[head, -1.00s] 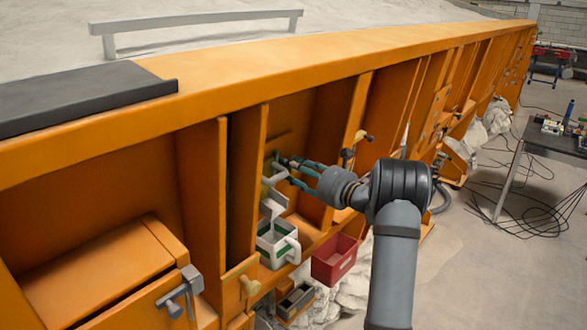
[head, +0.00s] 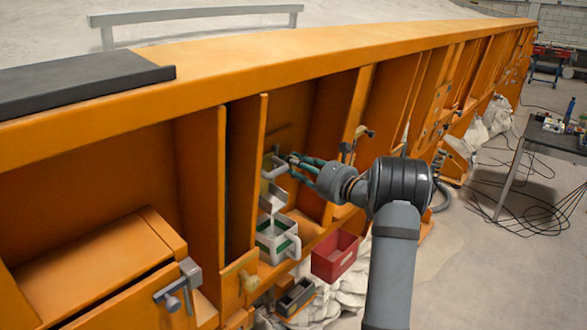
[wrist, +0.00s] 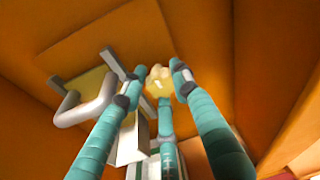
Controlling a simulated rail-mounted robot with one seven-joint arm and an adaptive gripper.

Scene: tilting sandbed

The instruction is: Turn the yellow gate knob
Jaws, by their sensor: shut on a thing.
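The yellow gate knob (wrist: 158,82) shows in the wrist view between the tips of my three teal fingers. My gripper (wrist: 155,80) is shut on it. In the head view my gripper (head: 294,165) reaches into an orange bay, and the fingers hide most of the knob. A grey gate handle (wrist: 85,100) and a grey chute (head: 272,198) are beside and below the fingers. A white-and-green container (head: 277,240) stands under the chute.
A red bin (head: 335,257) hangs to the right of the container, and a dark box (head: 295,297) is lower. Orange dividers (head: 350,115) flank the bay. A grey clamp (head: 178,287) is at lower left.

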